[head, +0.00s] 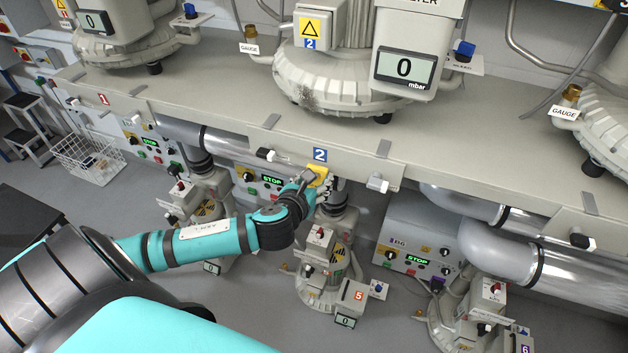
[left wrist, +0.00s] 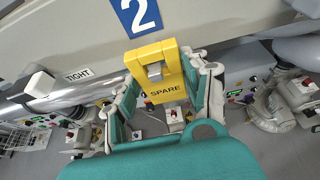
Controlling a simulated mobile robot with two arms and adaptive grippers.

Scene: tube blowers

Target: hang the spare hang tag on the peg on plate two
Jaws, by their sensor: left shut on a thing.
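The yellow spare hang tag (left wrist: 165,92) reads SPARE in the left wrist view and lies between the fingers of my left gripper (left wrist: 166,78), which is shut on it. A grey metal peg end (left wrist: 154,71) shows at the tag's upper opening; I cannot tell how far it passes through. The blue number 2 plate (left wrist: 138,14) is just above the tag. In the head view the tag (head: 318,175) is at the bench's front face, below the blue 2 plate (head: 320,155), with my left gripper (head: 318,188) at it. My right gripper is not in view.
A horizontal silver pipe (left wrist: 70,96) with a TIGHT label runs left of the gripper. A STOP control panel (head: 260,180) is close behind my arm. A blower unit marked 5 (head: 330,270) stands below. The bench (head: 230,95) carries large blowers.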

